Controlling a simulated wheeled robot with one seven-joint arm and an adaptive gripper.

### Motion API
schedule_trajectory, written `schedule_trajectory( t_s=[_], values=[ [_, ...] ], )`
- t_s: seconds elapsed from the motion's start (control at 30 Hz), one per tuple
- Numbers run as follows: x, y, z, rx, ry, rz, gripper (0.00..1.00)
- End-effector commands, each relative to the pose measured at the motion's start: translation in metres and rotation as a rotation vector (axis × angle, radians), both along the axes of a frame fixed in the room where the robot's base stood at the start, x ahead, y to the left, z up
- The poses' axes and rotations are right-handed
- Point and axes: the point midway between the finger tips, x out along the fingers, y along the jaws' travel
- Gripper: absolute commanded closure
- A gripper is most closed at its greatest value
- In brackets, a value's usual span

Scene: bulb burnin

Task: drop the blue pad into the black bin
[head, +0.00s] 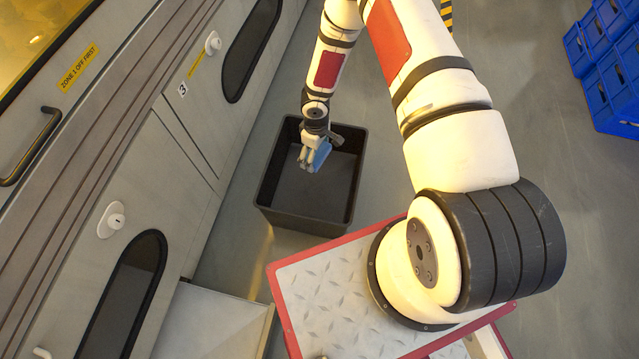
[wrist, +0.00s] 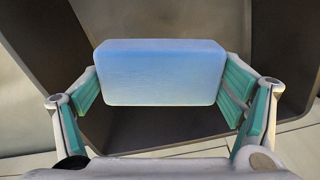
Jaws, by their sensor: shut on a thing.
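The blue pad (wrist: 160,72) is a light blue block with rounded edges. It is held between the green-lined fingers of my gripper (wrist: 165,90) in the wrist view. In the head view my gripper (head: 309,160) points down over the black bin (head: 302,216), with the blue pad (head: 320,156) at its fingers. The black bin is an open square box on the floor. Its dark walls (wrist: 135,130) show behind the pad in the wrist view. The pad's exact height relative to the bin's rim is hard to tell.
Grey cabinets (head: 150,170) with handles and dark windows stand to the left of the bin. Blue crates (head: 605,75) are stacked at the far right. Grey floor (head: 540,130) is clear between them and my arm.

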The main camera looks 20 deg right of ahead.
Motion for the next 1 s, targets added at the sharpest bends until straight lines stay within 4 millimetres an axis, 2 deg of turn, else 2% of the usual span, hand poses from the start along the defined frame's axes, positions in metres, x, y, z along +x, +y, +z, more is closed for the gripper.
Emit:
schedule_trajectory(
  t_s=[0.03, 0.23, 0.6, 0.63, 0.67, 1.0],
  values=[
    [0.000, 0.000, -0.008, 0.000, 0.000, -0.001, 0.35],
    [0.000, 0.001, -0.021, 0.001, 0.001, 0.000, 0.35],
    [0.000, 0.000, -0.023, 0.001, -0.001, 0.000, 0.35],
    [0.000, 0.000, -0.023, 0.001, -0.001, 0.000, 0.06],
    [0.000, 0.000, -0.023, 0.001, -0.001, 0.000, 0.00],
    [0.000, 0.000, -0.023, 0.000, 0.000, 0.000, 0.00]
  ],
)
